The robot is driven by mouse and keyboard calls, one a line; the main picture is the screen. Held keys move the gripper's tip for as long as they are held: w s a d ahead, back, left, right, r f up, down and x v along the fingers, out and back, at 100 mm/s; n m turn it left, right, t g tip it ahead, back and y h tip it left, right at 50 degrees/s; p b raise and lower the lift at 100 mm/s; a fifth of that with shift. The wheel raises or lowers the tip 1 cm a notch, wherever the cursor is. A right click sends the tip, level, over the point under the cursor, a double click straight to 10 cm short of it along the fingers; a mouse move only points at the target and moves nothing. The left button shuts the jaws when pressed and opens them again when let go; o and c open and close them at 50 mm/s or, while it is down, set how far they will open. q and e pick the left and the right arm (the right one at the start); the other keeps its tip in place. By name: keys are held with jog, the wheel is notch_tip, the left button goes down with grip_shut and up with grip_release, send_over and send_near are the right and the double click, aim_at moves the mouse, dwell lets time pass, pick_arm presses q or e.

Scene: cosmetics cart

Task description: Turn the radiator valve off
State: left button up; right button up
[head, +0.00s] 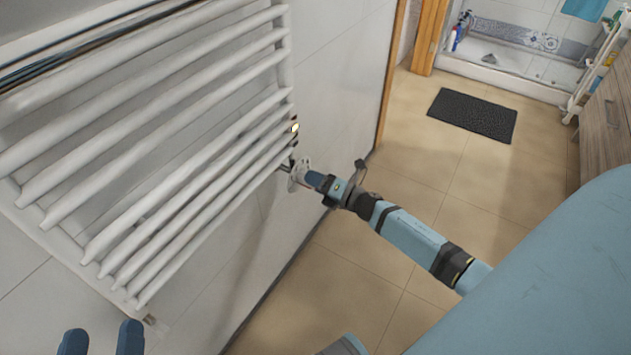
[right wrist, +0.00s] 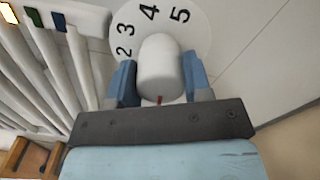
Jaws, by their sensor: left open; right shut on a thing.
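The white towel radiator (head: 190,134) hangs on the tiled wall at the left of the head view. The radiator valve (head: 297,176) sits at its lower right corner, mostly hidden by my right gripper (head: 310,177). In the right wrist view the valve's white rounded knob (right wrist: 158,68) stands before a white dial (right wrist: 190,25) with the numbers 2, 3, 4 and 5 showing. A short red mark shows at the knob's near edge. My right gripper (right wrist: 159,84) is shut on the knob, a blue finger on each side. My left gripper (head: 101,340) is open and empty at the bottom left, below the radiator.
A dark bath mat (head: 473,115) lies on the beige tiled floor (head: 400,160). A wooden door frame (head: 392,80) stands beyond the radiator. A shower (head: 520,55), a white shelf cart (head: 597,70) and a wooden cabinet (head: 605,125) are at the back right.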

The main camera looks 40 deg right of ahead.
pick_arm(q)
jog(key=shift+s+f, duration=0.1)
jog(key=shift+f, duration=0.1)
pick_arm(e)
jog(key=o, duration=0.9)
pick_arm(q)
jog(key=shift+g+y, duration=0.9)
jog(key=f, duration=0.1)
jog(key=a+f+p, duration=0.1)
jog(key=f+p, duration=0.1)
jog(key=f, duration=0.1)
jog(key=shift+s+a+f, duration=0.1)
jog(key=shift+s+a, duration=0.05)
jog(key=shift+a, duration=0.15)
pick_arm(e)
jog(key=v, duration=1.4)
jog(key=shift+w, duration=0.1)
pick_arm(q)
jog(key=shift+r, duration=0.3)
pick_arm(e)
jog(key=shift+f, duration=0.1)
